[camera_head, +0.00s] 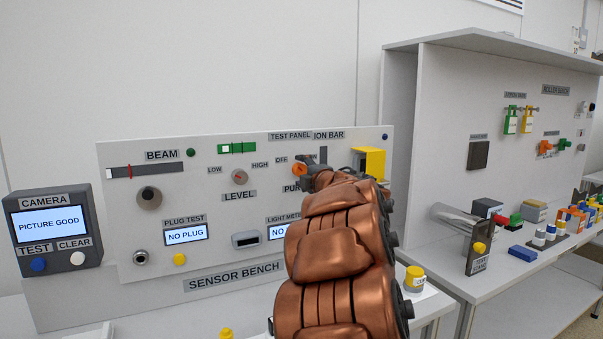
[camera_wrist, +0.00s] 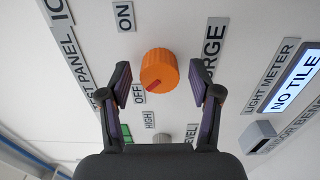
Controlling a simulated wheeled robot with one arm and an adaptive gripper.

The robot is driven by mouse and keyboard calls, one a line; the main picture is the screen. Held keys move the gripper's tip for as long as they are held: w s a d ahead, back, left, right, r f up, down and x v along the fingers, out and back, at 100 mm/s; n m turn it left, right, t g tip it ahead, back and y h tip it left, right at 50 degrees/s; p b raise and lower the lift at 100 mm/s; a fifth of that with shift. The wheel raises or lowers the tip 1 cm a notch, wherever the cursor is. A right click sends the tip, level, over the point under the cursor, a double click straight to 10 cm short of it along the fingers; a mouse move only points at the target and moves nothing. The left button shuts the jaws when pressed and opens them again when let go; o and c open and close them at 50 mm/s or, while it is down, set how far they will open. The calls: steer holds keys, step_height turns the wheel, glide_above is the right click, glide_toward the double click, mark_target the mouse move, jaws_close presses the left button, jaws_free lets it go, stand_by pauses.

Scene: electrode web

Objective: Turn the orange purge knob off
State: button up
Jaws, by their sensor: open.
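The orange purge knob (camera_wrist: 158,68) stands out from the panel in the wrist view, between my two fingertips, with a gap on each side. A red mark shows on its lower part, on the side nearer the OFF label (camera_wrist: 138,94). The ON label (camera_wrist: 124,16) is at the upper left. My gripper (camera_wrist: 160,78) is open around the knob without visibly touching it. In the head view the knob (camera_head: 299,170) is partly hidden by my gripper (camera_head: 306,172) and copper-coloured arm.
The level knob (camera_head: 239,177) is left of the purge knob. A yellow box (camera_head: 370,162) juts from the panel just right of my wrist. The light meter display (camera_wrist: 297,80) reads NO TILE. A second bench with several small parts stands at the right.

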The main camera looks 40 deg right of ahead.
steer(key=v, duration=1.1)
steer(key=shift+s+a, duration=0.15)
steer(key=shift+s, duration=0.2)
stand_by(0.3)
steer(key=s+a+f+m+g+p, duration=0.4)
steer(key=s+a+f+m+g, duration=0.15)
steer(key=a+f+m, duration=0.35)
steer(key=s+a+f+m+g+p, duration=0.35)
steer(key=a+f+m+g, duration=0.3)
steer(key=a, duration=0.45)
steer(key=s+a+f+g+y+p, duration=0.1)
steer(key=s+a+f+g+y, duration=0.2)
steer(key=s+a, duration=0.6)
steer(key=s+a+f+n+g+y+p, duration=0.1)
steer(key=s+a+f+g+y, duration=0.1)
steer(key=s+a, duration=0.7)
steer(key=shift+s+a+f+g+y, duration=0.25)
steer(key=shift+a+f+g+y, duration=0.2)
steer(key=shift+a+g, duration=0.55)
